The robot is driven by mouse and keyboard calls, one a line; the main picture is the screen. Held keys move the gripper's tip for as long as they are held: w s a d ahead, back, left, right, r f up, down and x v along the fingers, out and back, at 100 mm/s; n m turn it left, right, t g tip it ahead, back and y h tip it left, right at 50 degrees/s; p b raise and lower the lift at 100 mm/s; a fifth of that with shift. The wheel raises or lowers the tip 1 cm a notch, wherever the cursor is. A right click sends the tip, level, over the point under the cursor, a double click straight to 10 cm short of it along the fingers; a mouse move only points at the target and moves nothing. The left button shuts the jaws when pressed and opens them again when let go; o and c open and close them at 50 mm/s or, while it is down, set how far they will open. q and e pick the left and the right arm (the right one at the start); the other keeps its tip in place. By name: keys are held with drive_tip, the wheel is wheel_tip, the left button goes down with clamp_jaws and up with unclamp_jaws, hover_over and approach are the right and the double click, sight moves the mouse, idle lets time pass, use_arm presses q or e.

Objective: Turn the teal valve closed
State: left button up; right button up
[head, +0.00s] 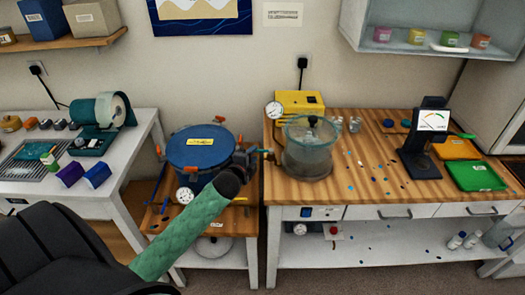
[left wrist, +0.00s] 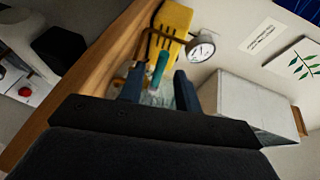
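The teal valve handle (left wrist: 158,68) shows in the left wrist view as a short upright bar between my two fingers, with a gap on each side. In the head view a small teal piece (head: 265,151) shows at the left edge of the wooden bench, beside my left gripper (head: 252,156). The gripper also shows in the left wrist view (left wrist: 159,88), open, its fingers on either side of the handle. Contact is not visible. The blue pot (head: 203,148) with orange-tipped clamps stands left of the gripper, partly hidden by my arm. My right gripper is not in view.
A yellow pump (head: 299,102) with a gauge (head: 273,110) stands behind a clear chamber (head: 309,150) on the bench. A black stand (head: 424,145) and green tray (head: 475,176) are farther right. A lower gauge (head: 185,195) is by my arm.

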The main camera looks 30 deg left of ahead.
use_arm(q)
drive_tip(key=b+x, duration=0.1)
drive_tip(key=x, duration=0.2)
drive_tip(key=shift+w+f, duration=0.15)
drive_tip(key=shift+w, duration=0.15)
drive_tip(key=shift+b+x, duration=0.45)
drive_tip(key=shift+x, duration=0.55)
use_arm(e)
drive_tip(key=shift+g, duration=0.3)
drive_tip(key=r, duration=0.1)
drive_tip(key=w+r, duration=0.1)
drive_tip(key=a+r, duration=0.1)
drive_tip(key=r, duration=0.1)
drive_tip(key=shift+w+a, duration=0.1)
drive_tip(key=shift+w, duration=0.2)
use_arm(q)
clamp_jaws()
